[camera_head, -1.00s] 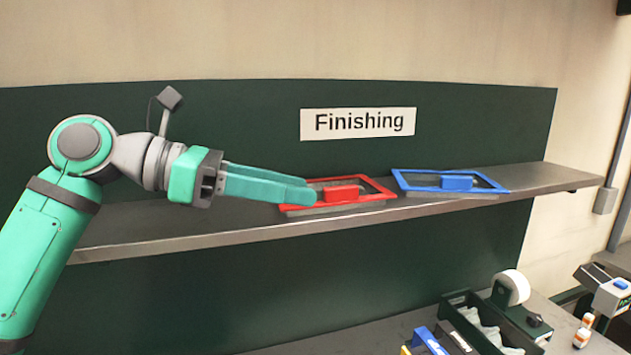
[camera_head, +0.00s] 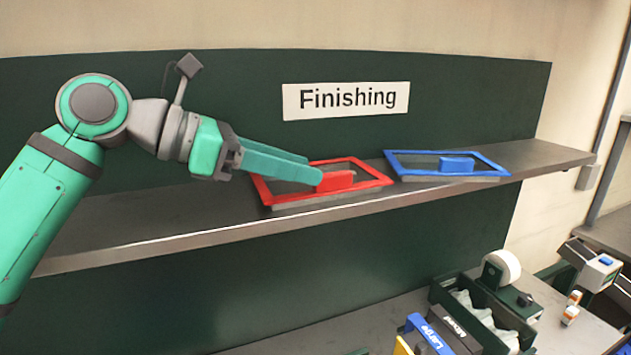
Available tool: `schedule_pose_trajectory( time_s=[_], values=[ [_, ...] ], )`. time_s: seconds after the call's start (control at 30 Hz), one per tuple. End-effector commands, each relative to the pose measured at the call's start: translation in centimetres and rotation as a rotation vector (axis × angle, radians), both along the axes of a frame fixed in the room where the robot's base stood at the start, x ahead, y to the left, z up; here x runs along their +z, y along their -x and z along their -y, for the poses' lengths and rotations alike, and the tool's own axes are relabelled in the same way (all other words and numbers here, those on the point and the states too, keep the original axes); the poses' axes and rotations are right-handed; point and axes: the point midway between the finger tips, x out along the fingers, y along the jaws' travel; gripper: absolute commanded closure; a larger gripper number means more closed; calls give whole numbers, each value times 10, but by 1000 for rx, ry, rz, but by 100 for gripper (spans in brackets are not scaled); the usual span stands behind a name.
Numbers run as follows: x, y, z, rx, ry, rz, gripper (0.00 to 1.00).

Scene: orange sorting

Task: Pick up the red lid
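The red lid (camera_head: 370,185) is a rectangular frame with a clear middle and a raised red block handle (camera_head: 336,180). It lies on the grey shelf under the "Finishing" sign. My gripper (camera_head: 316,168) reaches over the lid from the left, fingers pointing right. The fingertips are at the left end of the handle; contact cannot be told. A narrow gap shows between the two fingers, and I cannot tell whether they are closed on the handle. The near finger hides part of the lid.
A blue lid (camera_head: 500,172) with a blue handle lies to the right on the shelf (camera_head: 150,230). The shelf is clear to the left. On a lower table are a dark green tray (camera_head: 440,292), a white roll (camera_head: 502,265) and small bottles (camera_head: 571,308).

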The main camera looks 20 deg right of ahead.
Motion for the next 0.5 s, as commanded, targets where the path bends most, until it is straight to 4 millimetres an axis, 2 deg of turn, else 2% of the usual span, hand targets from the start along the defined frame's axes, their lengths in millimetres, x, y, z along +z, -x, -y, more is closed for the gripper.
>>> schedule_pose_trajectory(
  time_s=[0.3,0.5],
  values=[
    [-16,-3,37,0,-1,0,64],
    [-19,-4,42,3,0,-1,64]
  ],
)
